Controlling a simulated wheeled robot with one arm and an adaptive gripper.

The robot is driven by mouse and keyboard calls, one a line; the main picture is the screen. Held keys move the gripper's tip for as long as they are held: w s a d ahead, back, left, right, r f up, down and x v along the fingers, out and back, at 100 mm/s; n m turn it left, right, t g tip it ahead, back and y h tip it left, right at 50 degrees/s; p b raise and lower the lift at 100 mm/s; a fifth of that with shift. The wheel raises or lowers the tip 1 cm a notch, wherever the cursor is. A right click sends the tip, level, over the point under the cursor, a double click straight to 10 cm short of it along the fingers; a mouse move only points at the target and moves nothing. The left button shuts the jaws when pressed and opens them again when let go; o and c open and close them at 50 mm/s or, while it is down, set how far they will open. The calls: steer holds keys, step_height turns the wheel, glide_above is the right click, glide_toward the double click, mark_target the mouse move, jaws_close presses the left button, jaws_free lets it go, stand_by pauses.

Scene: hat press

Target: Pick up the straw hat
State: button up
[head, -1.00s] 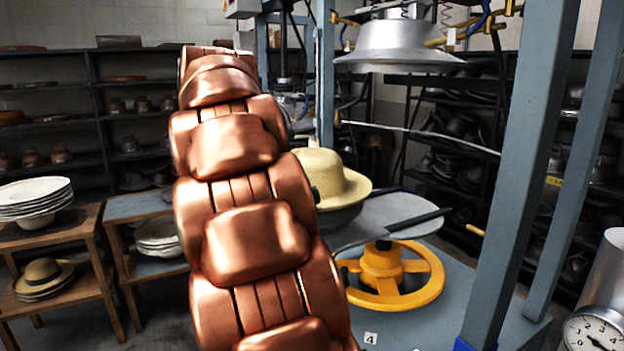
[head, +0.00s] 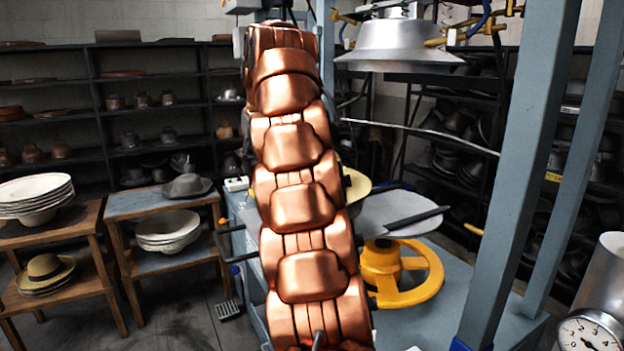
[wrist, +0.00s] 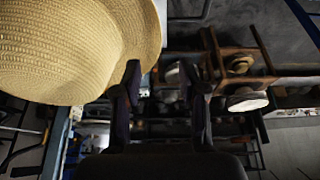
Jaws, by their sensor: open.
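The straw hat (wrist: 75,50) is large and close at the upper left of the wrist view, with a woven tan surface. In the head view only a sliver of its brim (head: 357,186) shows at the right edge of my copper arm, which hides the rest. My gripper (wrist: 160,72) is open and empty in the wrist view. Its left finger overlaps the hat's lower right edge in the picture; I cannot tell whether they touch. The gripper is hidden in the head view.
The press frame (head: 520,150) stands at the right, with a silver press head (head: 400,45) above and a yellow handwheel (head: 405,275) below. Wooden stands at the left hold plate-like stacks and another banded hat (head: 45,268). Floor shows between the stands and the press base.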

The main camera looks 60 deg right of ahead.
steer(key=shift+d+f, duration=0.15)
steer(key=shift+d, duration=0.15)
steer(key=shift+b+x, duration=1.4)
steer(key=shift+x, duration=0.3)
step_height(320, 180, down, 2)
steer(key=shift+w, duration=0.1)
steer(key=shift+x, duration=0.95)
steer(key=shift+w+a, duration=0.1)
steer(key=shift+w, duration=0.05)
steer(key=shift+c, duration=0.4)
jaws_close()
